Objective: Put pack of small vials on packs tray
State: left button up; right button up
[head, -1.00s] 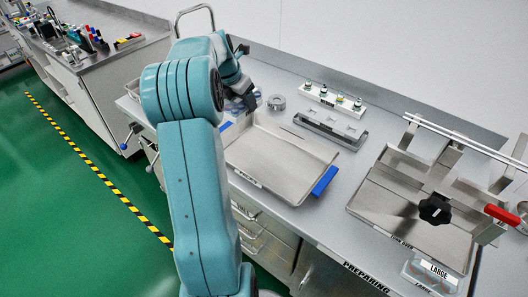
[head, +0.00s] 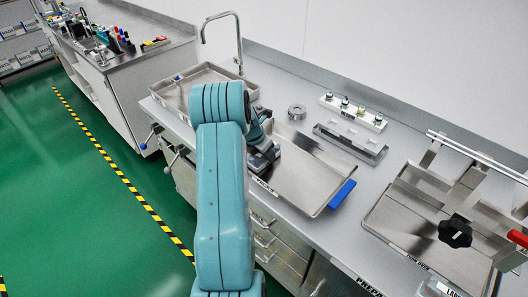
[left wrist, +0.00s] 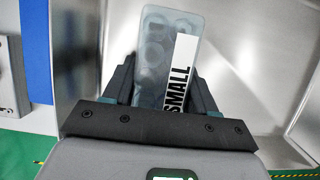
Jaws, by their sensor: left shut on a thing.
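My left gripper (head: 264,158) is over the near left edge of a metal tray (head: 312,180) with a blue handle. In the left wrist view, its jaws (left wrist: 168,90) are shut on a translucent pack of small vials (left wrist: 153,62) with a white "SMALL" label. Round vial shapes show through the pack. Tray metal lies behind the pack in that view; I cannot tell whether they touch. The arm and gripper hide the pack in the head view. The tray's front label is too small to read. My right gripper is out of view.
A sink basin (head: 180,88) with a tall faucet (head: 238,40) is behind the arm. A metal ring (head: 297,111), a slotted metal block (head: 350,142) and a white vial rack (head: 353,113) stand behind the tray. A fixture with a black knob (head: 455,233) is at right.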

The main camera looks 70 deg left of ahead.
pick_arm(q)
jog(key=shift+s+d+r, duration=0.1)
jog(key=shift+r, duration=0.1)
jog(key=shift+f, duration=0.25)
jog(key=o, duration=1.1)
jog(key=shift+f, duration=0.15)
jog(key=shift+r, duration=0.75)
jog(key=v, duration=1.1)
jog(key=shift+s+d+r+b, duration=0.15)
jog(key=shift+d+b, duration=0.05)
jog(key=shift+b, duration=0.2)
